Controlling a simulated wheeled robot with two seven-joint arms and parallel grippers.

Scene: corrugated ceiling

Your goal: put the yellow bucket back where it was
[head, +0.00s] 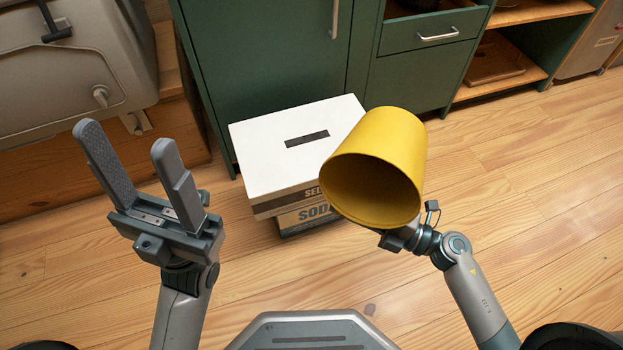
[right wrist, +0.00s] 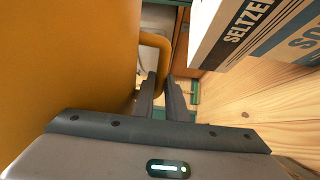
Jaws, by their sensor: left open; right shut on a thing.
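The yellow bucket (head: 405,140) is held in the air, tilted, its open mouth facing down and toward me in the head view. In the right wrist view the bucket (right wrist: 65,60) fills the left side. My right gripper (right wrist: 161,82) is shut on the bucket, near a yellow handle-like strip. In the head view its fingers are hidden behind the bucket. My left gripper (head: 126,138) is open and empty, raised at the left, apart from the bucket.
A white-topped carton (head: 270,135) with a dark slot, marked "SODA", stands on the wooden floor, left of and partly behind the bucket. Green cabinets (head: 265,55) stand behind. A grey appliance (head: 60,75) is at upper left. Floor (head: 540,180) at right is clear.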

